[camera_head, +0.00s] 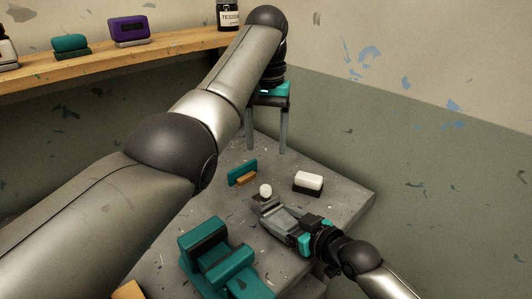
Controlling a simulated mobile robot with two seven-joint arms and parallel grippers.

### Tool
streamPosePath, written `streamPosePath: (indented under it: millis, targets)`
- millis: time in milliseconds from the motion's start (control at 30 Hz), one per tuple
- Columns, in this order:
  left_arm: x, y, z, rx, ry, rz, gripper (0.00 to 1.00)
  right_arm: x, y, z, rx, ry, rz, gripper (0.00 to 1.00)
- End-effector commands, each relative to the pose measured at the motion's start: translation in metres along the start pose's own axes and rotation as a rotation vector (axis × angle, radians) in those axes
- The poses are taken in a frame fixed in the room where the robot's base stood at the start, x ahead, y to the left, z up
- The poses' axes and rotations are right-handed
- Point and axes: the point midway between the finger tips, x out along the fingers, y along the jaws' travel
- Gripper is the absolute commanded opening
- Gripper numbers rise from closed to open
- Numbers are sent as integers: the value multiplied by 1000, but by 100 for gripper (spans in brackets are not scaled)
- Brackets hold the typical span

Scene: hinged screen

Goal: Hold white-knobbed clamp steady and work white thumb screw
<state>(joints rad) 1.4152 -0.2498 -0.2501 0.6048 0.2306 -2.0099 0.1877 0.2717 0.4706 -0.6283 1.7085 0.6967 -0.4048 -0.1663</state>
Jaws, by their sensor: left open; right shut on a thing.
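A small white round knob (265,190) shows on the grey table, just past my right gripper's fingertips. It appears to be the white thumb screw of the clamp. My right gripper (267,205) comes in from the lower right and is shut on the clamp just below the knob. The gripper hides most of the clamp's body. My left gripper (267,146) is above the table's far part, pointing down with its two fingers spread. It is open and empty, apart from the knob and farther back.
A white-topped block on a dark base (308,182) lies right of the knob. A teal and orange piece (242,174) stands to its left. A large teal block-like object (217,256) is in front. A wooden shelf (110,60) with several items runs behind. The table's right corner (362,193) is clear.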

Motion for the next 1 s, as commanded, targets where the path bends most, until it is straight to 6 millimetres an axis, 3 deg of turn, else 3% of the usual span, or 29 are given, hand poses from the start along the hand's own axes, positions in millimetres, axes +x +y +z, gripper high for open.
streamPosePath:
  millis: [467, 500, 700, 1000]
  targets:
    - [-7, 0, 0, -3, -2, 1, 70, 0, 0, 0, 0, 0, 0, 0]
    - [-7, -1, 0, -3, -2, 1, 70, 0, 0, 0, 0, 0, 0, 76]
    - [-7, -1, 0, -3, -2, 0, 70, 0, 0, 0, 0, 0, 0, 99]
    - [-7, -1, 0, -3, -2, 0, 70, -2, 0, 0, 0, 0, 0, 100]
